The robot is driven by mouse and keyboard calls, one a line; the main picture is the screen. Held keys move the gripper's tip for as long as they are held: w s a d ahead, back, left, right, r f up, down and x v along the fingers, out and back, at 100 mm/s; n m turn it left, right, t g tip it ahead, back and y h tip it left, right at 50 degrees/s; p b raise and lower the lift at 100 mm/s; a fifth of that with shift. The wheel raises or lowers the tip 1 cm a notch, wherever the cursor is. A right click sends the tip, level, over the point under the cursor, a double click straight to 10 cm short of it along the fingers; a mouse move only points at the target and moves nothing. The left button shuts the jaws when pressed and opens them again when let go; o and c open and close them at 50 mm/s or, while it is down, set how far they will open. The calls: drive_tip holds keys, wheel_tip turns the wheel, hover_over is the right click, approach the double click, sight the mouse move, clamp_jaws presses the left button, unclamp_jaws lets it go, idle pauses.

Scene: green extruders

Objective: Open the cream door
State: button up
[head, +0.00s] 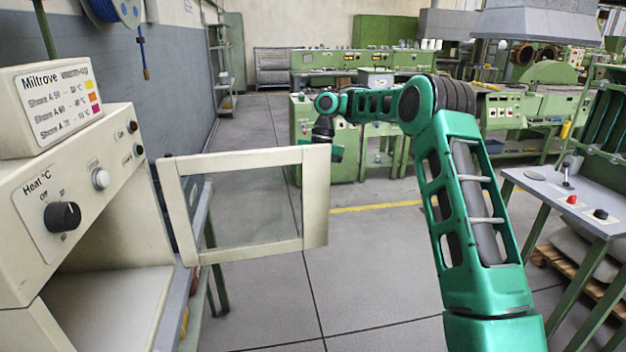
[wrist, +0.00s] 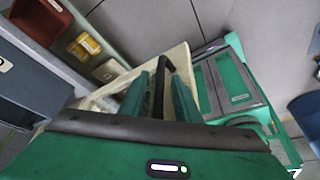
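The cream door (head: 312,205) is a cream frame around a clear glass pane (head: 238,208). It stands swung wide open, out from the cream oven (head: 95,185), whose cavity is exposed. My gripper (head: 325,138) is at the door's far free edge in the head view, with its fingers hidden behind the frame. In the wrist view, the two green fingers (wrist: 165,90) stand either side of the door's dark bar handle (wrist: 160,92) and appear shut on it. The cream door frame also shows beneath them in the wrist view (wrist: 180,58).
A cream Miltrove sign box (head: 50,105) sits on the oven, above a black heat knob (head: 62,215). Green machines (head: 345,60) stand behind the door. A grey-topped table (head: 575,195) stands at right. The grey floor (head: 380,270) between door and table is clear.

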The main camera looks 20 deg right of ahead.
drive_tip(key=v, duration=1)
drive_tip(key=shift+r, duration=0.15)
